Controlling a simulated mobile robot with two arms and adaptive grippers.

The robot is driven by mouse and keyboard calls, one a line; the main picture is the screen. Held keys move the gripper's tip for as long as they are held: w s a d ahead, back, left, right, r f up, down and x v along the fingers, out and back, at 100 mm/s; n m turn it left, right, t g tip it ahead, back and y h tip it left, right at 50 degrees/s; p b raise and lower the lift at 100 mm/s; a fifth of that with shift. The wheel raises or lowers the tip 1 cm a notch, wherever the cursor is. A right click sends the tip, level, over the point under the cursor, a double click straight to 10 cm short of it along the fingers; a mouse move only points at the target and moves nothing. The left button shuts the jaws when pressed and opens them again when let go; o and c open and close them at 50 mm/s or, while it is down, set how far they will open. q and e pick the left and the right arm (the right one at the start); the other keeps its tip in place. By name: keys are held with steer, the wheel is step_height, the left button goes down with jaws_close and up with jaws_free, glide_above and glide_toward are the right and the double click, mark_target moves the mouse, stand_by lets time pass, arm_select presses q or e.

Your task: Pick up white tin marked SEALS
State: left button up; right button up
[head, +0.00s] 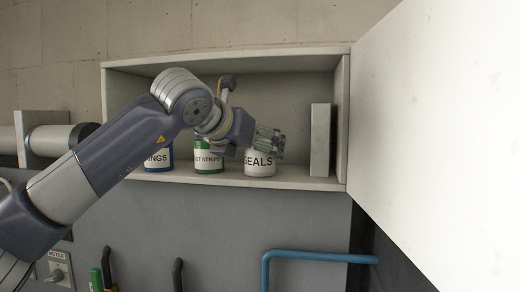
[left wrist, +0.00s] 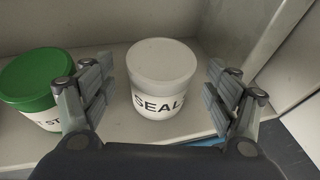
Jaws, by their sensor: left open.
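The white tin marked SEALS (head: 260,167) stands upright on the cabinet shelf, right of the other tins. In the left wrist view the white tin (left wrist: 161,78) shows its lid and label between the two fingers. My left gripper (head: 268,140) is open at the tin's upper part in the head view, hiding its top. In the left wrist view my left gripper (left wrist: 168,100) has one finger on each side of the tin, with visible gaps. My right gripper is not in view.
A tin with a green lid (left wrist: 33,86) stands close to the left finger; its label (head: 208,160) is partly hidden in the head view. A blue-banded tin (head: 158,158) is farther left. A grey upright block (head: 320,140) and the open white cabinet door (head: 440,120) are to the right.

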arm_select(q)
steer(key=shift+p+x, duration=0.6)
steer(key=shift+x, duration=0.9)
steer(key=shift+r, duration=0.1)
steer(key=c, duration=1.2)
steer(key=shift+r, duration=0.15)
